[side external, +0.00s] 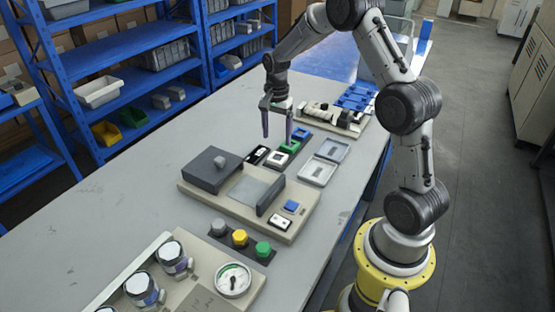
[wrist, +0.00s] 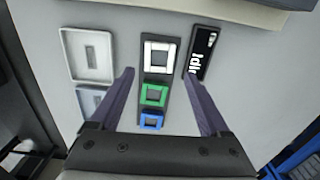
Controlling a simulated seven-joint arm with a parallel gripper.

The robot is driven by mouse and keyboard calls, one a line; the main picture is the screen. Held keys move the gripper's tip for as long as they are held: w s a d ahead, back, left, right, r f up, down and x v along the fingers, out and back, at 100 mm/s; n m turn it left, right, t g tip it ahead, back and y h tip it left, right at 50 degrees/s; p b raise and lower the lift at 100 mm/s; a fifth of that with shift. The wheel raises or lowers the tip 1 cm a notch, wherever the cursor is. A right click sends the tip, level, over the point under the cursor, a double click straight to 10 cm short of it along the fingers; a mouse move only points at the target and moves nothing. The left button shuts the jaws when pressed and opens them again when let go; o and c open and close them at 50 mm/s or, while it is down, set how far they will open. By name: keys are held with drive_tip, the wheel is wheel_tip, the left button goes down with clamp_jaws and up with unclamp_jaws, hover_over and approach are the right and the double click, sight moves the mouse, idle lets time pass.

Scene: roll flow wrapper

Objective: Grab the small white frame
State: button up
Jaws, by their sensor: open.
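The small white frame (wrist: 149,57) is square with a dark open middle. It lies at the top end of a dark strip, above a green frame (wrist: 154,95) and a blue frame (wrist: 152,121) in the wrist view. My gripper (side external: 277,140) points down above this row, fingers apart and empty. In the wrist view my gripper (wrist: 158,73) straddles the row, its fingertips to either side and below the white frame's centre.
A black labelled card (wrist: 203,52) lies right of the white frame, and a grey tray (wrist: 68,55) lies left. In the side view, a beige machine base (side external: 215,200) with a dark block stands nearby, and a rack of parts (side external: 335,117) stands behind.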

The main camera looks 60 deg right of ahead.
sight(278, 159)
drive_tip(key=shift+d+f, duration=0.1)
drive_tip(key=shift+f, duration=3.75)
drive_tip(key=c, duration=1.1)
drive_tip(key=shift+r, duration=0.15)
